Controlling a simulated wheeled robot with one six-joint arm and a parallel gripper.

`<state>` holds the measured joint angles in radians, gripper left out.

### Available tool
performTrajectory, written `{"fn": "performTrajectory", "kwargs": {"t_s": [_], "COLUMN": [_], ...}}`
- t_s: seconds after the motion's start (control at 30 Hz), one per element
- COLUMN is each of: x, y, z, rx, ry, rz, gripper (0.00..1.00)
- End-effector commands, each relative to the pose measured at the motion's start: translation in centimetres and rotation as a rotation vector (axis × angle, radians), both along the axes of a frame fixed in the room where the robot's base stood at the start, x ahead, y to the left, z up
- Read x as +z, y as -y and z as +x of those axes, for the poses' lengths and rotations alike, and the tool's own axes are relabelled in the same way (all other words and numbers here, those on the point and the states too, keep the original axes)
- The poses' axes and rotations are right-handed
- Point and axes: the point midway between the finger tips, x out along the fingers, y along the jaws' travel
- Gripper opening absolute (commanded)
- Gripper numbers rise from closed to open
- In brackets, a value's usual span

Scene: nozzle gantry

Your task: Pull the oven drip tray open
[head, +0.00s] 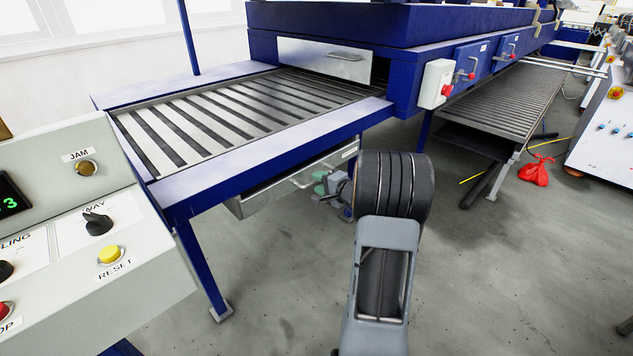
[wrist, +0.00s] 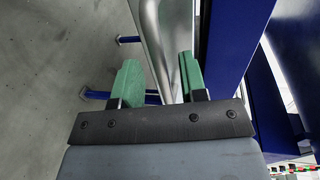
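The oven drip tray (head: 270,198) is a grey metal drawer under the blue conveyor frame, left of the middle in the head view. Its bar handle (head: 312,176) is on its front face, with a small pale label (head: 349,154) to the right. My gripper (head: 327,187) is at this handle, partly hidden behind my arm. In the wrist view my gripper (wrist: 158,75) has its green fingers wide apart.
The slatted conveyor bed (head: 225,112) lies above the tray, with a blue frame leg (head: 203,255) at left. A control panel (head: 85,225) stands at lower left. The grey floor (head: 285,290) in front of the tray is clear. A red bag (head: 536,169) lies farther right.

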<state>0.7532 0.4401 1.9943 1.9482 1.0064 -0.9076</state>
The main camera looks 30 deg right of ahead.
Motion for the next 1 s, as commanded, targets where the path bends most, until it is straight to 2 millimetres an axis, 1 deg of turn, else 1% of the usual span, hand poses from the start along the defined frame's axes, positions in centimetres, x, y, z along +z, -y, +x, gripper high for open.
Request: {"fn": "performTrajectory", "kwargs": {"t_s": [0.03, 0.2, 0.57, 0.67, 1.0], "x": [-0.1, -0.4, -0.4, -0.4, -0.4], "y": [-0.1, -0.3, -0.4, -0.4, -0.4], "z": [0.6, 1.7, 2.0, 2.0, 2.0], "rx": [0.002, 0.001, 0.000, 0.000, 0.000], "ry": [0.000, 0.000, 0.000, 0.000, 0.000], "rz": [-0.001, 0.000, 0.000, 0.000, 0.000], "gripper": [0.39, 0.39, 0.39, 0.31, 0.00]}}
